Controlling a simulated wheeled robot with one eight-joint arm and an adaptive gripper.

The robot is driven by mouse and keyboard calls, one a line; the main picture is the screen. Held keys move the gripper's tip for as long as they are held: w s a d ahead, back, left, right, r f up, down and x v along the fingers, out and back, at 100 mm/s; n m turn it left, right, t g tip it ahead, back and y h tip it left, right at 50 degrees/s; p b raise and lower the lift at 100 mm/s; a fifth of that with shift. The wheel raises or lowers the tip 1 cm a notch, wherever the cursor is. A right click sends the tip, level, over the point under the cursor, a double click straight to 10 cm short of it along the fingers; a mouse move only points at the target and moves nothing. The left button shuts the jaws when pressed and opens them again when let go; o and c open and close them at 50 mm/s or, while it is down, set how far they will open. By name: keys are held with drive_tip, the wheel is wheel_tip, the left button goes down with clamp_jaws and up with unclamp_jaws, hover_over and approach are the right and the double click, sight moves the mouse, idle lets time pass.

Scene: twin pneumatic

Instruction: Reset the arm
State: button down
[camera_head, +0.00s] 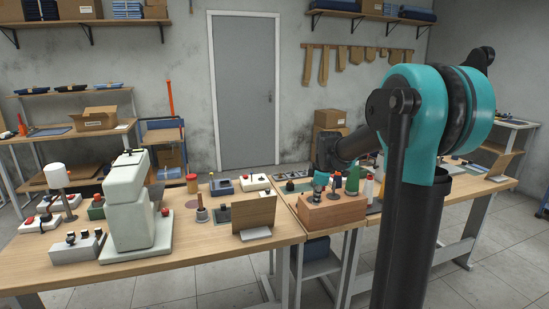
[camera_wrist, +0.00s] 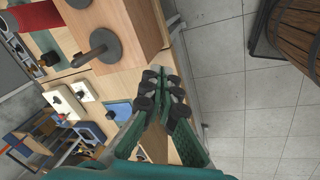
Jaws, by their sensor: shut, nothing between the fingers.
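My arm, teal and black, rises at the right of the head view and bends to the left over the workbench. Its dark end hangs above a wooden block (camera_head: 332,209) that carries several small items; the fingers are hard to make out there. In the wrist view my gripper (camera_wrist: 163,92) shows clearly, with green fingers and dark rounded tips. The fingertips are together and nothing is between them. Behind them are the bench edge and the grey tiled floor (camera_wrist: 245,115).
A pale green press (camera_head: 130,205), a brown board (camera_head: 254,215) and several switch boxes stand on the long wooden bench (camera_head: 190,262). The wrist view shows a wooden barrel (camera_wrist: 292,35) at upper right. A grey door (camera_head: 245,90) is at the back.

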drive_tip(key=s+d+f+m, duration=0.1)
drive_tip(key=s+f+m, duration=0.3)
drive_tip(key=s, duration=0.6)
drive_tip(key=s+d+f+m, duration=0.1)
drive_tip(key=s+f+m, duration=0.4)
drive_tip(key=s, duration=0.4)
drive_tip(key=s+d+f+m+t, duration=0.1)
drive_tip(key=s+f+m, duration=0.3)
drive_tip(key=s, duration=0.6)
drive_tip(key=shift+s+d+f+m+h, duration=0.25)
drive_tip(key=shift+s+d+m+h, duration=0.1)
drive_tip(key=shift+m, duration=0.85)
drive_tip(key=shift+w, duration=0.15)
